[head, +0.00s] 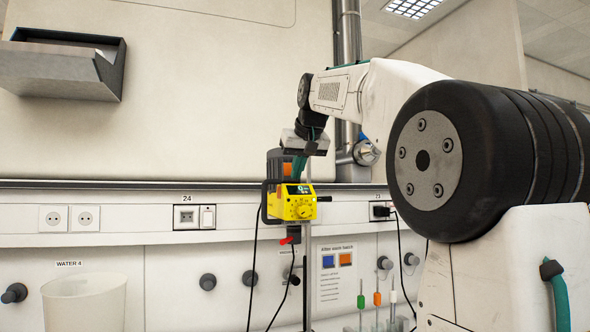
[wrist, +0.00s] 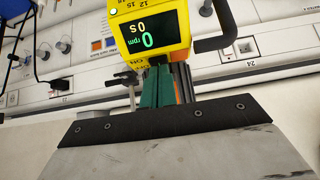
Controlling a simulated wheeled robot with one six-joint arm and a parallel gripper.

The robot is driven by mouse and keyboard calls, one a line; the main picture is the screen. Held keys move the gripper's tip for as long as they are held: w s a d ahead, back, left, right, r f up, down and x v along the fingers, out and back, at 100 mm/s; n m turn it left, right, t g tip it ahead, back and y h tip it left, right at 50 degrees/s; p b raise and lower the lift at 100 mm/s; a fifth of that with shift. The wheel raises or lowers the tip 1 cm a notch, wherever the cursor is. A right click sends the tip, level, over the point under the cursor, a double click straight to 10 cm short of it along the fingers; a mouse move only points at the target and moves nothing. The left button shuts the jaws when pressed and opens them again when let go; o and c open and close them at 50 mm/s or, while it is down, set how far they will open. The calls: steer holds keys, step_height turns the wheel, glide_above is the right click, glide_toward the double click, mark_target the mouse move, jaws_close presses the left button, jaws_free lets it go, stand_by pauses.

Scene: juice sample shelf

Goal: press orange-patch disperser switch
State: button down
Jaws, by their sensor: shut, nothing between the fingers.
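The disperser (head: 290,202) is a yellow and black unit on an upright stand, with a dial and a small display on its front. In the wrist view, its yellow head (wrist: 175,40) appears upside down, and the display (wrist: 147,37) reads 0 rpm and 0 s. Orange shows on its dark upper housing (head: 273,168). My gripper (head: 299,168) is shut and empty, with teal fingers pointing down at the top of the yellow head. The fingertips (wrist: 158,78) are right by the ON/OFF lettering. The switch itself is not clearly visible, and I cannot tell whether they touch it.
A dark handle (wrist: 222,30) sticks out beside the disperser. Black cables hang below it. A rail with sockets (head: 70,218) runs along the wall behind. A pale bin (head: 84,305) stands lower left, and several coloured-top tools (head: 377,300) stand lower right.

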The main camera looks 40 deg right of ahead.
steer(key=shift+r, duration=0.7)
steer(key=shift+r, duration=0.3)
steer(key=v, duration=1.2)
steer(key=shift+s+r, duration=0.2)
steer(key=shift+r, duration=0.05)
